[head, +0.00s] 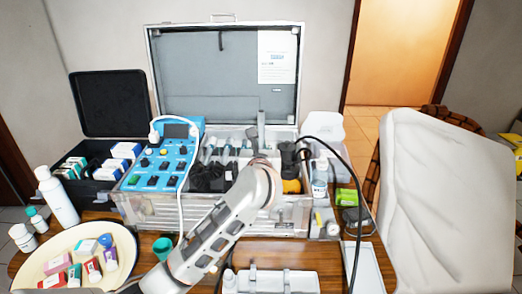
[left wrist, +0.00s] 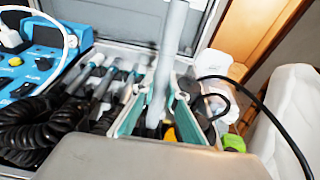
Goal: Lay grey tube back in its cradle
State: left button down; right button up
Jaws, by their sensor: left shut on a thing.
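The grey tube (left wrist: 172,45) stands nearly upright between the teal-padded fingers of my left gripper (left wrist: 157,108), which is shut on it. In the head view the upper part of the grey tube (head: 261,124) rises in front of the case lid, above my left wrist. My wrist mostly hides the left gripper (head: 262,150) there. Several handpieces (left wrist: 112,84) lie side by side in the open case, left of the gripper. I cannot make out which empty cradle belongs to the tube. My right gripper is not in view.
The open silver case (head: 160,212) holds a blue control unit (head: 163,150) at left and coiled black hoses (left wrist: 45,125). A black cable (head: 345,165) loops at right. A white bottle (head: 58,196) and oval tray (head: 30,262) stand at left. A pale chair (head: 440,205) is at right.

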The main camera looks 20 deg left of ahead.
aim_at(261, 132)
pick_arm(q)
jog(key=shift+w+a+r+p, duration=0.1)
jog(key=shift+w+r+p, duration=0.1)
jog(key=shift+r, duration=0.3)
jog(key=shift+w+r+p, duration=0.1)
jog(key=shift+r+p, duration=0.05)
jog(key=shift+r, duration=0.3)
jog(key=shift+w+r, duration=0.2)
jog(key=shift+r, duration=0.3)
jog(key=shift+w+a+r+p, duration=0.1)
jog(key=shift+w+r+p, duration=0.15)
jog(key=shift+r+p, duration=0.4)
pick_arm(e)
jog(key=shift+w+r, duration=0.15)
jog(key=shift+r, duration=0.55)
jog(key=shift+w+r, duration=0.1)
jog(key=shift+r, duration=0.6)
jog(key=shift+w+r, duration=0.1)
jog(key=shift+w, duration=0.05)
